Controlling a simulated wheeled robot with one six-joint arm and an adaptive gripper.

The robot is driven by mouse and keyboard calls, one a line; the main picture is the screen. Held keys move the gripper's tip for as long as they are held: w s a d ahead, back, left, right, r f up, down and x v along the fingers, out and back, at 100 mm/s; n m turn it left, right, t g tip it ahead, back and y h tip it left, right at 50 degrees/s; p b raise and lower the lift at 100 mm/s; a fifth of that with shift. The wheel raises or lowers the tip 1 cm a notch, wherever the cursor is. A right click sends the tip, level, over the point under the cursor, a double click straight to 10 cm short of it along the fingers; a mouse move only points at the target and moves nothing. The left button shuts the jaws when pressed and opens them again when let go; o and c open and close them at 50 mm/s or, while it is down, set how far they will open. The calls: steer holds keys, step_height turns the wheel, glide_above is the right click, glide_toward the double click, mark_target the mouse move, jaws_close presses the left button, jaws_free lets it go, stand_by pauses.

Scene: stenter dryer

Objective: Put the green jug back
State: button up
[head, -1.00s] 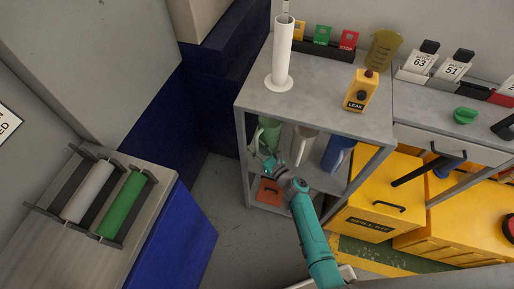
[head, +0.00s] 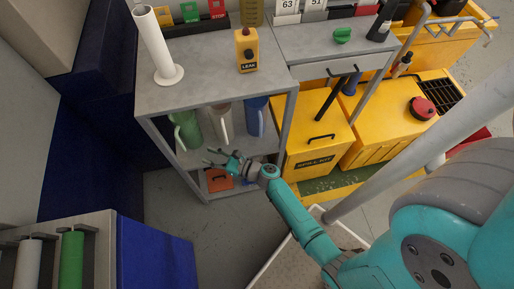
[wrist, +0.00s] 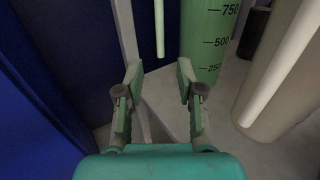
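The green jug (head: 187,132) stands upright on the middle shelf (head: 241,145) of the grey rack, at its left end. In the wrist view the jug (wrist: 207,45) is just beyond my gripper and a little right, with marks 250, 500 and 750 on its side; its top is cut off. My gripper (head: 211,157) is at the open front of the shelf, apart from the jug. In the wrist view its two fingers (wrist: 158,80) are spread with nothing held between them.
A white jug (head: 223,122) and a blue jug (head: 256,117) stand right of the green one. A rack post (wrist: 127,35) is close to my left finger in the wrist view. An orange box (head: 218,180) lies below. A yellow spill kit bin (head: 316,140) stands at right.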

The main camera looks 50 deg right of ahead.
steer(key=s+a+f+n+g+h, duration=0.1)
steer(key=s+a+f+n+g, duration=0.15)
steer(key=s, duration=0.35)
steer(key=s+a+f+n+g+h, duration=0.1)
steer(key=s+a+f+n, duration=0.1)
steer(key=s+f+n, duration=0.3)
steer(key=s+r+n+g+h, duration=0.1)
steer(key=s+r+n, duration=0.15)
steer(key=s, duration=0.45)
steer(key=s+r+n+g+h, duration=0.1)
steer(key=s+r+n+h, duration=0.1)
steer(key=s+n, duration=0.35)
steer(key=s+r+n+t, duration=0.1)
steer(key=s+r+n, duration=0.3)
steer(key=r, duration=0.4)
steer(key=s+d+r+n+t, duration=0.1)
steer(key=s+r+n, duration=0.4)
steer(key=r+n, duration=0.2)
steer(key=s+r+n+t+h, duration=0.1)
steer(key=s+r+n, duration=0.3)
steer(key=r, duration=0.6)
steer(key=shift+s+d+r+n, duration=0.15)
steer(key=shift+s+d+n, duration=0.15)
steer(key=shift+n, duration=0.35)
